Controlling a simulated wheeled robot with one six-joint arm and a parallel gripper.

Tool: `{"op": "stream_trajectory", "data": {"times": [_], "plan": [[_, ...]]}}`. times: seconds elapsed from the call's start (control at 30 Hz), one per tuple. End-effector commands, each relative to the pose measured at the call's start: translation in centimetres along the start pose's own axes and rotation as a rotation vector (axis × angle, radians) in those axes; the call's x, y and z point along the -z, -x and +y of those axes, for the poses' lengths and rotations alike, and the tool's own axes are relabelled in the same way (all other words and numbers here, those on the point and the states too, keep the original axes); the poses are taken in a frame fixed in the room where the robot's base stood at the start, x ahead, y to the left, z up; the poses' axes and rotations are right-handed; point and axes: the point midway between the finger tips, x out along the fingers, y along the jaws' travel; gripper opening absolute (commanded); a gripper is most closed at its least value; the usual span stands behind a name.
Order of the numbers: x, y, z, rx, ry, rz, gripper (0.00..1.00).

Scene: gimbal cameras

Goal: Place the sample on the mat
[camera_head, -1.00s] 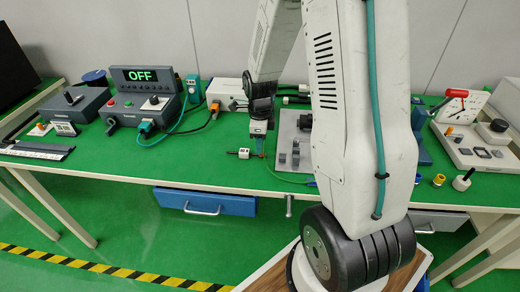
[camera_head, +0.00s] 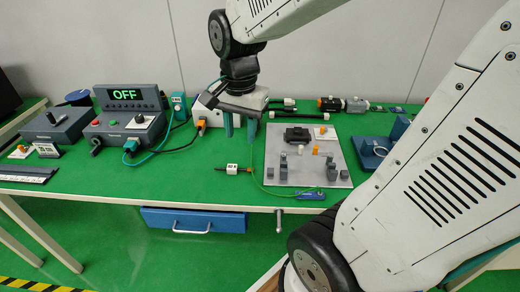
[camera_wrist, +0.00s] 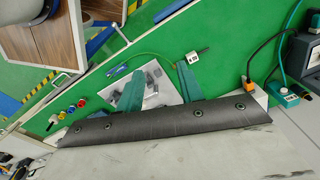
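My gripper (camera_head: 240,128) hangs over the green bench, left of the grey board, fingers pointing down. Its two teal fingers are spread with nothing visible between them. In the wrist view the gripper (camera_wrist: 158,88) also shows its fingers apart, with part of the grey board (camera_wrist: 165,95) seen beyond them. A small white block with orange and black ends (camera_head: 232,169) lies on the bench below the gripper. The grey board (camera_head: 275,150) carries several dark blocks, a black fixture (camera_head: 297,135) and small orange pieces. I cannot tell which item is the sample or which surface is the mat.
A control box reading OFF (camera_head: 130,98) stands at the left with cables. A blue fixture (camera_head: 372,146) stands right of the grey board. Black and orange connectors (camera_head: 330,103) lie behind it. My own arm covers the right side. Bare green bench lies in front of the control box.

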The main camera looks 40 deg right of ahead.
Motion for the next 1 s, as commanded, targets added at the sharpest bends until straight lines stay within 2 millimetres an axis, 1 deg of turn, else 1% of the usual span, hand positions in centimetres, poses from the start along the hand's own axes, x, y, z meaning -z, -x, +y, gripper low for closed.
{"op": "stream_trajectory", "data": {"times": [0.03,0.1,0.2,0.3,0.4,0.5,0.57,1.0], "plan": [[-1.8,1.4,1.1,0.016,0.157,0.011,0.37],[-3.9,2.6,2.6,0.024,0.379,0.018,0.37],[-6.4,3.7,4.8,0.032,0.66,0.029,0.37],[-8.2,4.2,6.6,0.036,0.877,0.037,0.37],[-9.2,4.5,7.7,0.038,1.017,0.043,0.37],[-9.7,4.5,8.2,0.038,1.084,0.045,0.37],[-9.8,4.6,8.4,0.038,1.097,0.044,0.37],[-9.7,4.6,8.3,0.038,1.096,0.044,0.37]]}}
